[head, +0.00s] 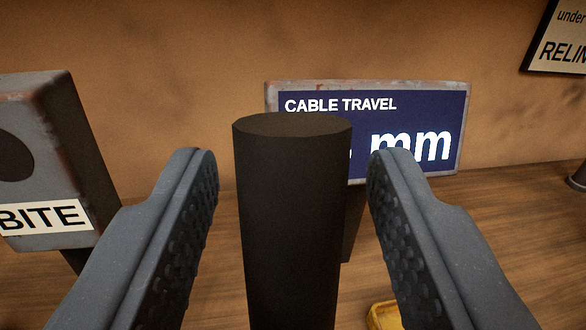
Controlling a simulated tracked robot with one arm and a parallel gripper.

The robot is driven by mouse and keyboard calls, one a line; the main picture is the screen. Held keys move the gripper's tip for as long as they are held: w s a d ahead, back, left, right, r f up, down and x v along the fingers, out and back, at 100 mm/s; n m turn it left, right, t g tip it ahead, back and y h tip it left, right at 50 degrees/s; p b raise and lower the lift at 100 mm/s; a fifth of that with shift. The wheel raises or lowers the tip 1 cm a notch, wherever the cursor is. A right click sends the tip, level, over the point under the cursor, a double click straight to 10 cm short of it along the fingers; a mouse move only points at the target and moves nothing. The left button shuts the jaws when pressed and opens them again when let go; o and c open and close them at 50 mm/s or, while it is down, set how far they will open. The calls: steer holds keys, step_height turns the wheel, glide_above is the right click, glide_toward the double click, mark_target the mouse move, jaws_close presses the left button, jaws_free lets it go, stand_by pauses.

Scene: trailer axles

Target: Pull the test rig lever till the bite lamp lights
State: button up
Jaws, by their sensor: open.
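The lever's thick dark grip (292,220) stands upright in the middle of the head view. My gripper (290,175) is open, with one finger on each side of the grip and a visible gap on both sides. A grey box labelled BITE (50,130) is at the left, with a round dark lamp (12,157) cut by the picture edge; the lamp looks unlit. A blue CABLE TRAVEL display (415,120) stands behind the grip, which hides its number; only "mm" reads clearly. The lever's lower end is out of view.
A wooden bench top (480,225) runs behind, against a brown wall (200,50). A yellow object (384,315) lies low, partly hidden by the right finger. A framed sign (560,38) hangs at the upper right. A dark round-based object (579,178) is at the right edge.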

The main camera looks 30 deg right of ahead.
steer(key=c, duration=0.9)
steer(key=shift+s+a+f+t+b, duration=0.15)
steer(key=shift+s+b, duration=0.15)
steer(key=shift+b, duration=0.25)
steer(key=shift+s+f+t+b, duration=0.15)
steer(key=shift+s+b, duration=0.15)
steer(key=shift+b, duration=0.2)
steer(key=s+a+r+m+t+h+b, duration=0.1)
steer(key=s+a+t+h+b, duration=0.1)
steer(key=s+b, duration=0.3)
steer(key=shift+s+t+b, duration=0.35)
steer(key=shift+s+t, duration=0.35)
steer(key=shift+s, duration=0.7)
steer(key=shift+a, duration=0.1)
steer(key=o, duration=0.9)
steer(key=shift+h, duration=0.3)
steer(key=shift+a, duration=0.1)
